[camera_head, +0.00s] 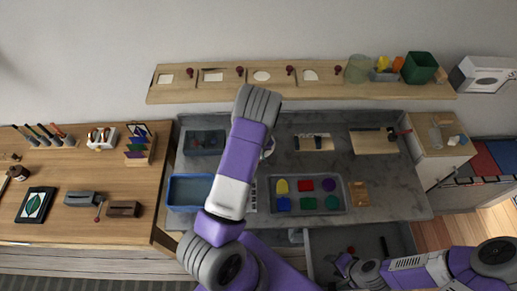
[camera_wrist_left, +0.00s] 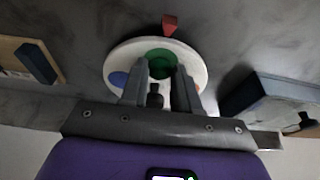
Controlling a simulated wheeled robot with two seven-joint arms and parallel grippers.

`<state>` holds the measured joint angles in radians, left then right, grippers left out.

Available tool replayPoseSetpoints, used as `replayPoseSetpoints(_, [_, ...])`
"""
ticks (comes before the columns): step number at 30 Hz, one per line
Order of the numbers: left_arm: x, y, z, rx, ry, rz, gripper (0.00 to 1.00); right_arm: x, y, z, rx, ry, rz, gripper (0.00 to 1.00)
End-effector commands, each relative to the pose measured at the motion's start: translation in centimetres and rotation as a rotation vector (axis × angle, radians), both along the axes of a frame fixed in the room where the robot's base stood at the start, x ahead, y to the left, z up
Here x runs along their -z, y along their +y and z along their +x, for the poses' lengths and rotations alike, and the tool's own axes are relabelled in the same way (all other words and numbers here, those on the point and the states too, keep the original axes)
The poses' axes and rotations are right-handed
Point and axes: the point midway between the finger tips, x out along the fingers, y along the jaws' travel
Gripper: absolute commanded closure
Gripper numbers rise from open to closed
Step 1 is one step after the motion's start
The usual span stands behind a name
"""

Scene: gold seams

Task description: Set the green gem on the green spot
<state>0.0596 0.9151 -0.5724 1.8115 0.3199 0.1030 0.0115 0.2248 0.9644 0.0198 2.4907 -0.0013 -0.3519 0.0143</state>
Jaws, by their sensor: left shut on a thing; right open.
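A white round disc (camera_wrist_left: 198,58) lies on the grey counter, with a blue spot (camera_wrist_left: 118,78) at its left edge. It barely shows in the head view, behind my left arm. My left gripper (camera_wrist_left: 161,70) is over the disc, its fingers close together around a green piece (camera_wrist_left: 160,60), which I take as the green gem. The gem and the green spot cannot be told apart here, nor can contact with the disc. My right gripper (camera_head: 350,266) is open at the lower right, by the open drawer.
A red piece (camera_wrist_left: 170,25) sits just beyond the disc. A grey tray (camera_head: 318,184) of coloured shapes lies right of my left arm, and a blue bin (camera_head: 188,207) to its left. A wooden board (camera_head: 374,142) is at the back right.

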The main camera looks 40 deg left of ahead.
Motion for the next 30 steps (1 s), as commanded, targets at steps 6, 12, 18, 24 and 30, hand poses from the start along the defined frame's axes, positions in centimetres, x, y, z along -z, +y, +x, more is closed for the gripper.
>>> replayPoseSetpoints(6, [0.3, 0.0, 0.0, 0.0, 0.0, 0.0, 0.5, 0.3, 0.0, 0.0, 0.0, 0.0, 0.0, 0.46])
replayPoseSetpoints(12, [0.2, 0.0, 0.0, 0.0, 0.0, 0.0, 0.44, 0.3, 0.0, 0.0, 0.0, 0.0, 0.0, 0.46])
replayPoseSetpoints(18, [-0.1, 0.0, 0.0, 0.0, 0.0, 0.0, 0.44, -0.1, 0.0, 0.0, 0.0, 0.0, 0.0, 0.46])
replayPoseSetpoints(24, [-3.3, -0.6, -0.5, 0.002, -0.004, 0.001, 0.44, -0.4, 0.0, 0.0, 0.0, 0.0, 0.0, 0.46])
replayPoseSetpoints(30, [-7.7, -1.5, -1.4, 0.003, -0.003, -0.001, 0.44, -1.0, 0.0, 0.0, 0.0, 0.0, 0.0, 0.46])
